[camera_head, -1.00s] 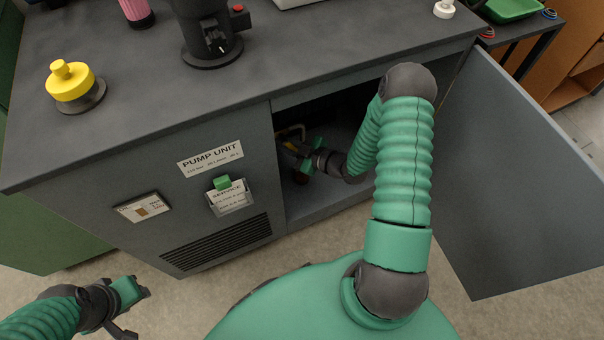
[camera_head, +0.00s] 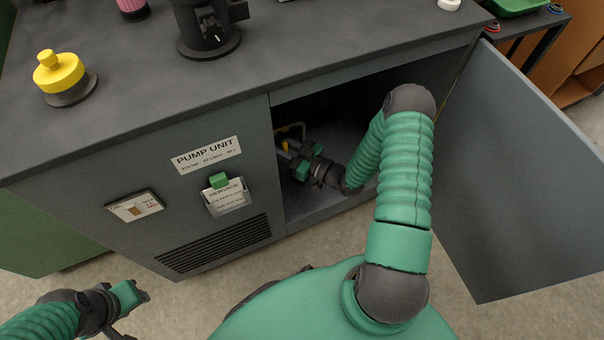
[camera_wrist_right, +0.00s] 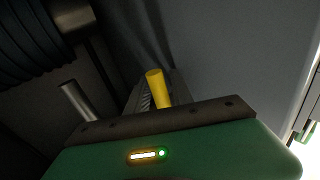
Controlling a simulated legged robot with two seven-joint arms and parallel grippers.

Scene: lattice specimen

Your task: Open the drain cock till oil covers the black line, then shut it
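The pump unit cabinet (camera_head: 235,255) stands open on its right side. Inside it, a yellow handle (camera_head: 285,146), which looks like the drain cock's, shows at the left beside a pale bent pipe (camera_head: 292,128). The yellow handle also stands up in the right wrist view (camera_wrist_right: 156,87), just beyond the green and dark gripper body. My right gripper (camera_head: 306,163) is inside the cabinet, close by the handle, its green fingers apart. I cannot tell whether it touches the handle. My left gripper (camera_head: 133,312) is open and empty, low at the left.
The open cabinet door (camera_head: 515,180) stands right of my right arm. A small plate with a brown patch (camera_head: 135,207) and a service card holder (camera_head: 226,197) are on the cabinet front. A yellow knob (camera_head: 60,73) and a dark device (camera_head: 208,30) stand on top.

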